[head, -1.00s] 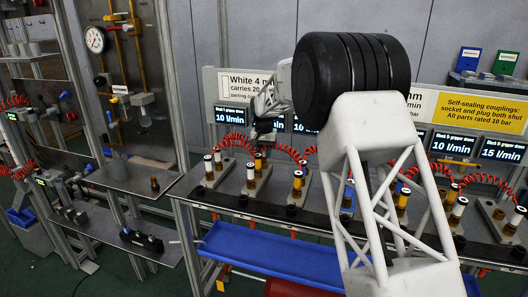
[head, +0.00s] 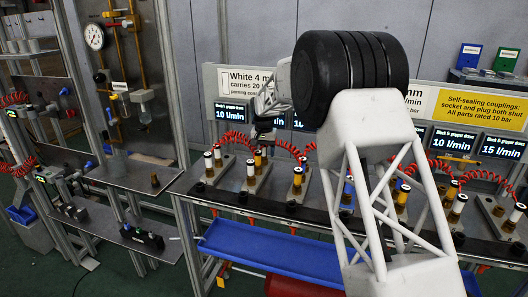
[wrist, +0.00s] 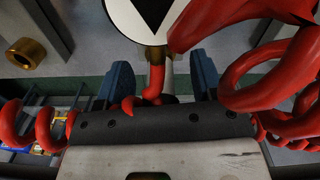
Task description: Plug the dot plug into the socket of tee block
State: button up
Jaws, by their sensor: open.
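My gripper (head: 268,112) hangs over the back of the bench in the head view, partly hidden by my arm. In the wrist view its two blue fingers (wrist: 162,80) stand apart. A white disc with a black triangle-like mark (wrist: 152,14), cut off by the top edge, sits just beyond them on a brass-coloured neck. A red hose (wrist: 155,82) shows between the fingers; nothing is visibly clamped. Several blocks with white-topped and yellow upright fittings (head: 298,180) line the bench. Their marks are too small to read, so I cannot tell which is the dot plug or the tee block.
Red coiled hoses (wrist: 265,85) crowd the right of the wrist view. A brass ring-like fitting (wrist: 27,53) lies at upper left. A blue tray (head: 265,250) runs below the bench front. A dark block (head: 142,236) sits on the lower left shelf. Signs and displays stand behind the bench.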

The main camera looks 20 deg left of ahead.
jog(key=shift+r, duration=3.9)
jog(key=shift+d, duration=0.1)
jog(key=shift+s+d+r, duration=0.2)
jog(key=shift+d+r, duration=0.1)
jog(key=shift+d, duration=0.15)
jog(key=s+d+r, duration=0.4)
jog(key=s+d, duration=0.4)
jog(key=d, duration=0.3)
jog(key=s+d+r+m+t, duration=0.1)
jog(key=s+d+r, duration=0.4)
jog(key=s+d, duration=0.45)
jog(key=s+d+r, duration=0.4)
jog(key=s+d, duration=0.3)
jog(key=d, duration=0.5)
jog(key=s+d+f, duration=0.3)
jog(key=s+d, duration=0.2)
jog(key=s, duration=0.6)
jog(key=s+d+f+t, duration=0.1)
jog(key=s+d+f, duration=0.2)
jog(key=s, duration=0.9)
jog(key=s+d+f+m, duration=0.1)
jog(key=s+d+f, duration=0.2)
jog(key=s+d, duration=0.5)
jog(key=s, duration=0.3)
jog(key=shift+s+d+t, duration=0.15)
jog(key=shift+d+t, duration=0.15)
jog(key=shift+d, duration=0.1)
